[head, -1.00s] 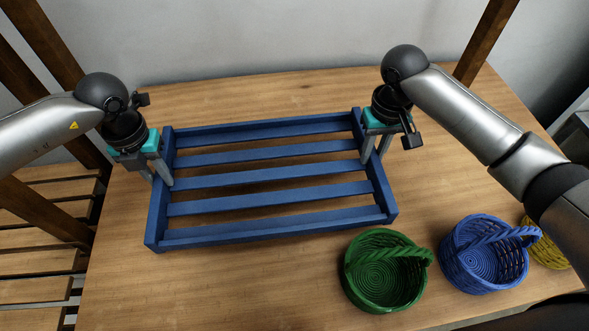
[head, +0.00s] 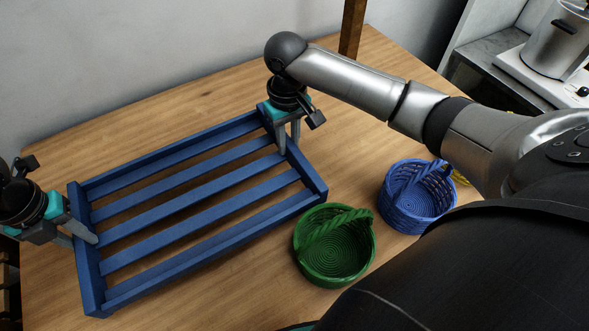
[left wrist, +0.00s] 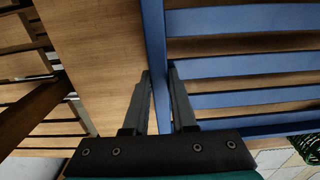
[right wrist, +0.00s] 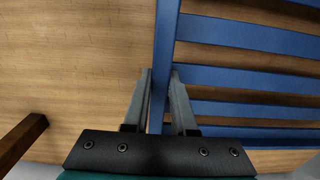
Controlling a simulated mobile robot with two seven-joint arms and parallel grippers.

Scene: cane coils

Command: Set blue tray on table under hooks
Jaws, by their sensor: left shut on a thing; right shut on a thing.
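The blue slatted tray (head: 190,203) is at the wooden table (head: 215,95), toward its back left in the head view. I cannot tell whether it rests on the table or is held just above it. My left gripper (head: 88,238) is shut on the tray's left end wall, which also shows between the fingers in the left wrist view (left wrist: 157,70). My right gripper (head: 287,143) is shut on the right end wall, seen between the fingers in the right wrist view (right wrist: 162,65). No hooks are in view.
A green basket (head: 335,247) stands close to the tray's front right corner. A blue basket (head: 417,196) is right of it, with a yellow one mostly hidden behind my arm. A steel pot (head: 560,40) stands on a side counter. Bare table lies behind the tray.

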